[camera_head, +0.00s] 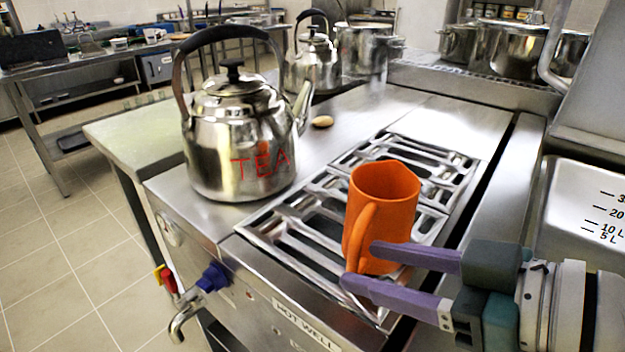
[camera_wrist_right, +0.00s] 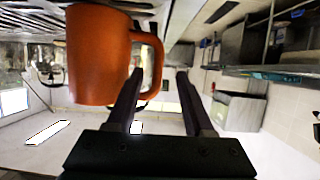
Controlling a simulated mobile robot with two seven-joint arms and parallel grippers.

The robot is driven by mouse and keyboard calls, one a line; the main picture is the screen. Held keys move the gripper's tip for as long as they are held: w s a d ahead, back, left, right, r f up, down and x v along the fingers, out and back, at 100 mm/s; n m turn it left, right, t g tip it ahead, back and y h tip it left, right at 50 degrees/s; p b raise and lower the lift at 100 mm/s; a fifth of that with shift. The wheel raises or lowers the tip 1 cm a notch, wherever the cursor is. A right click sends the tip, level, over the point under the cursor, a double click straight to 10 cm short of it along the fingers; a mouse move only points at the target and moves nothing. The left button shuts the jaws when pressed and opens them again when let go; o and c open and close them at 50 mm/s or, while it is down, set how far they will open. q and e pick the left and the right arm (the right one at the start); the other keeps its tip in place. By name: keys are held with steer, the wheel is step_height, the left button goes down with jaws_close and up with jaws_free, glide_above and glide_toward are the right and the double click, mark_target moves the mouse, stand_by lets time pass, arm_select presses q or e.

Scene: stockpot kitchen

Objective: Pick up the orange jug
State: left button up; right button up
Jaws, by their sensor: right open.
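The orange jug (camera_head: 385,205) stands upright on the grated stove top, its handle (camera_head: 358,240) facing the front. My right gripper (camera_head: 360,264) comes in from the right with its two purple fingers apart at the lower part of the handle. In the right wrist view the jug (camera_wrist_right: 98,55) is on the left. Its handle lies partly behind the left finger and partly in the gap of the open right gripper (camera_wrist_right: 160,74). I cannot tell whether a finger touches it. My left gripper is not in view.
A steel kettle marked TEA (camera_head: 238,140) stands left of the jug, with a second kettle (camera_head: 314,65) behind. A small brown object (camera_head: 322,122) lies on the steel top. Large pots (camera_head: 500,42) stand at the back right. A marked steel container (camera_head: 590,215) is at the right.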

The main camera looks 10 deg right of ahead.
mark_target(348, 258)
steer(key=b+x, duration=0.1)
steer(key=x, duration=0.6)
steer(key=shift+w+d+f, duration=0.1)
jaws_close()
stand_by(1.3)
